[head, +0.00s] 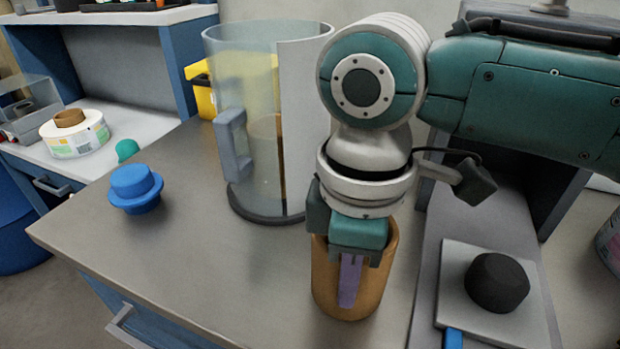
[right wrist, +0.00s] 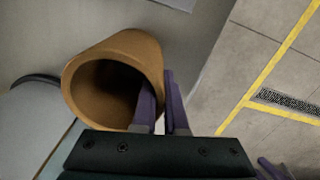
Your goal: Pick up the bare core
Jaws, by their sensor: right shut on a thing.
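The bare core (head: 382,290) is a brown cardboard tube, upright on or just above the grey worktop; I cannot tell whether it touches. My right gripper (head: 350,290) points down at it from above, shut on its wall, with a purple finger showing against the near side. In the right wrist view the core (right wrist: 115,50) shows its open, empty end. There one finger of the gripper (right wrist: 161,90) is inside the tube and the other is outside it. My left gripper is not in view.
A clear cylindrical guard (head: 250,130) with a grey handle stands behind, with something brown inside. A blue flanged knob (head: 135,188) sits at left on the worktop (head: 200,270). A black knob (head: 497,282) on a pale plate is at right. A label reel (head: 75,138) lies on the far-left bench.

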